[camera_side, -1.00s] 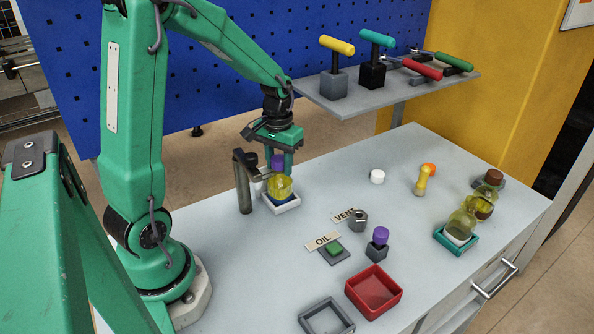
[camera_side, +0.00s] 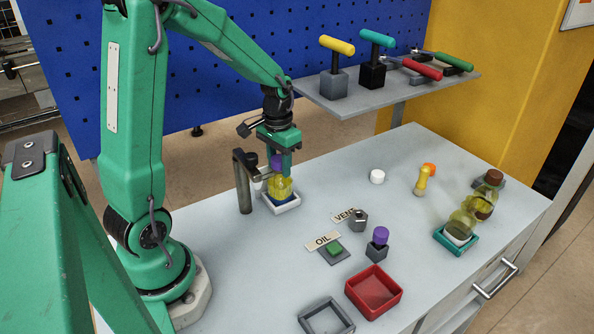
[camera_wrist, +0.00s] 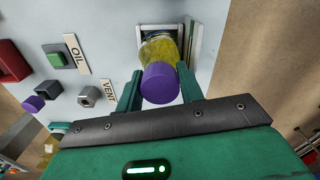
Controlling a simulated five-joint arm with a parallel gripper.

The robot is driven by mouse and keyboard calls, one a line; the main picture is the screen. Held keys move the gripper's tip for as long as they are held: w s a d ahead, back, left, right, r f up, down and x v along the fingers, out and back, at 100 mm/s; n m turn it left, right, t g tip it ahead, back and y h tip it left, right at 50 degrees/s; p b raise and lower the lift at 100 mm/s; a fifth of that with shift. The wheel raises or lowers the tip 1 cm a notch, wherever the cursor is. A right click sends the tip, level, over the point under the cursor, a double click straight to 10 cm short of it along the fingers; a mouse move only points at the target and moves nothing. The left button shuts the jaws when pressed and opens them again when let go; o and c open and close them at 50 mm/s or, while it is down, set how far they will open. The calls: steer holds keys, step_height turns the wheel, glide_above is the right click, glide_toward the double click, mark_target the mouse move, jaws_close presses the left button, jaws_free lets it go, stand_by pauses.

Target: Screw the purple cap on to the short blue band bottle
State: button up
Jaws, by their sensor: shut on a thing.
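My gripper (camera_side: 279,160) is shut on the purple cap (camera_side: 276,161), directly above the yellow bottle (camera_side: 279,186). The bottle stands upright in a white square tray (camera_side: 283,208) beside a dark post. A blue patch shows low on the bottle. In the wrist view, the green fingers flank the purple cap (camera_wrist: 160,82), which lines up over the mouth of the yellow bottle (camera_wrist: 160,50). The cap hides the bottle's neck, so I cannot tell how far down it sits on the thread.
A dark post with a side arm (camera_side: 243,182) stands close left of the bottle. Another purple cap (camera_side: 381,235) sits on a grey block. A red tray (camera_side: 374,291), a white cap (camera_side: 377,177) and a teal tray with bottles (camera_side: 456,239) stand to the right. A shelf (camera_side: 390,95) holds T-handled tools.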

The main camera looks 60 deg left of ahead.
steer(key=shift+m, duration=0.4)
steer(key=shift+m, duration=0.3)
steer(key=shift+m, duration=0.6)
steer(key=o, duration=0.6)
steer(key=shift+n, duration=0.3)
steer(key=shift+n, duration=0.6)
steer(key=shift+n, duration=0.3)
